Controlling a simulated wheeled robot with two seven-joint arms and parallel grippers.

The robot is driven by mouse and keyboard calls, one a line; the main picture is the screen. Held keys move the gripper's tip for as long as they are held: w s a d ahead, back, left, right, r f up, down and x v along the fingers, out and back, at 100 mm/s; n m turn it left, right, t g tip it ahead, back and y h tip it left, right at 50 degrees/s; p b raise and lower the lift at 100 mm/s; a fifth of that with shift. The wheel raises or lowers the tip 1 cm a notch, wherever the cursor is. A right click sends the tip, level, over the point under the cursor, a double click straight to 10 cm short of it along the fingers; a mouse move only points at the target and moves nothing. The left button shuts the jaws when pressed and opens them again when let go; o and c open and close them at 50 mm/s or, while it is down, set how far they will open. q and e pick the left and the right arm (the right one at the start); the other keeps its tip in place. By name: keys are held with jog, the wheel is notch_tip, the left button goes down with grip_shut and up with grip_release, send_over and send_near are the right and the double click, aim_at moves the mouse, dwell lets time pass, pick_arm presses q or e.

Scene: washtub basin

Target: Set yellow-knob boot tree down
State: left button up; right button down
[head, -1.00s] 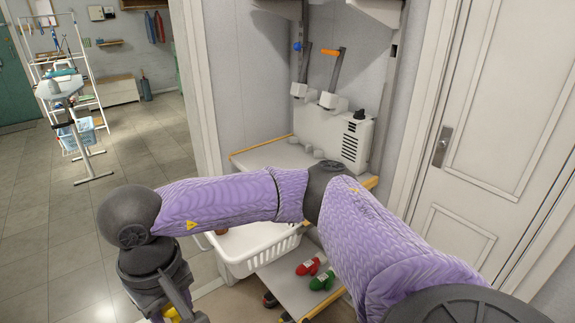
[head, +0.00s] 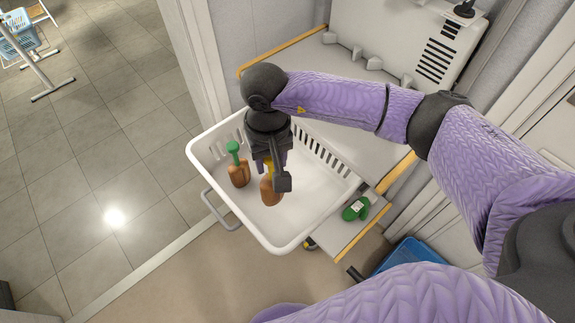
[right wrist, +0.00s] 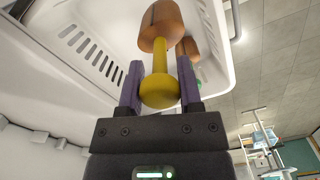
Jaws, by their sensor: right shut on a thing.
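The yellow-knob boot tree (head: 270,192) has a brown wooden body and a yellow knob. It hangs knob-up from my right gripper (head: 272,166), inside the outline of the white basket (head: 284,246). In the right wrist view, the two purple fingers of the gripper (right wrist: 160,88) are shut on the yellow stem and knob (right wrist: 160,92), with the brown body (right wrist: 160,28) beyond. Whether the body touches the basket floor I cannot tell. A green-knob boot tree (head: 238,172) stands in the basket to its left. My left gripper is not in view.
A green object with a white label (head: 356,208) lies on a small shelf right of the basket. A grey shelf (head: 325,85) with a yellow edge and a white vented unit (head: 400,40) are behind. A blue bin (head: 408,256) sits lower right. The basket's right part is clear.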

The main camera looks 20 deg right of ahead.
notch_tip(320, 180, down, 11)
jog(key=b, duration=0.2)
jog(key=shift+w+f+b, duration=0.15)
jog(key=shift+f+b, duration=0.05)
jog(key=shift+b, duration=0.2)
jog(key=shift+r, duration=0.1)
jog(key=shift+f, duration=0.2)
jog(key=shift+c, duration=1.3)
grip_release()
jog(key=shift+r, duration=0.3)
pick_arm(q)
jog(key=p, duration=0.3)
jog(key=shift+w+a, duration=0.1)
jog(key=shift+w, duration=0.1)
pick_arm(e)
notch_tip(320, 180, up, 12)
jog(key=shift+w+f, duration=0.1)
jog(key=shift+w, duration=0.05)
